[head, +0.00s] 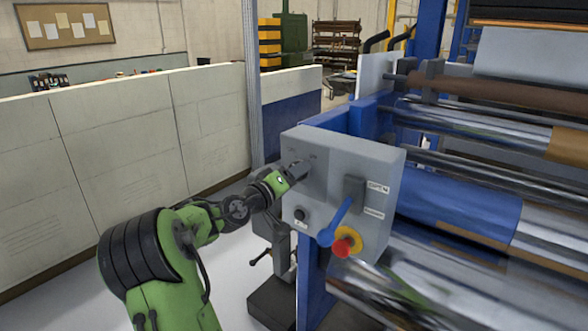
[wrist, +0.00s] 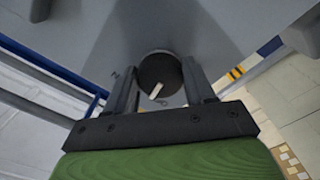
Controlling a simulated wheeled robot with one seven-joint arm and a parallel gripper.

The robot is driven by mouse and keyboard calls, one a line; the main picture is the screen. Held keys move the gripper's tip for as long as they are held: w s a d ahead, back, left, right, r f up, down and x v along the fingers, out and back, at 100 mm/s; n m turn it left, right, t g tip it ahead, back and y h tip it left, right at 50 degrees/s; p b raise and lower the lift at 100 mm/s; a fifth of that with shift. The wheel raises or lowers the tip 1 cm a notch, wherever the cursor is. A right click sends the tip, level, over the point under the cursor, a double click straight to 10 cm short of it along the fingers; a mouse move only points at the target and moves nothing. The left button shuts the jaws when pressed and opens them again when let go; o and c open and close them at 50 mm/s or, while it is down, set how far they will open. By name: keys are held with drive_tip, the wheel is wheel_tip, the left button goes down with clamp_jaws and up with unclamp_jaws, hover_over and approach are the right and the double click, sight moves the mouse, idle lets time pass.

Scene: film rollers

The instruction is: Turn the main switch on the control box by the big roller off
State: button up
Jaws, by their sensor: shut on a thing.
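The grey control box (head: 365,170) stands beside the big rollers, its front facing me. The main switch (wrist: 158,76) shows in the wrist view as a dark round knob with a pale mark, between my gripper's fingers. My gripper (head: 299,170) is at the upper left of the box front and hides the switch in the head view. In the wrist view my gripper (wrist: 160,88) has its two dark fingers on either side of the knob, shut on it. The pale mark slants from lower left to upper right there.
On the box are a blue-handled lever (head: 336,222), a red button on yellow (head: 346,243) and a small black knob (head: 300,214). Large rollers (head: 460,205) lie to the right. A pale low wall (head: 120,140) runs along the left.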

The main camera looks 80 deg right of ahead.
drive_tip(key=n+p, duration=0.3)
drive_tip(key=n, duration=0.1)
drive_tip(key=shift+n, duration=0.4)
drive_tip(key=shift+s, duration=0.1)
drive_tip(key=o, duration=1)
drive_tip(key=shift+o, duration=0.2)
drive_tip(key=v, duration=1.5)
drive_tip(key=shift+w+a, duration=0.25)
drive_tip(key=shift+a, duration=0.1)
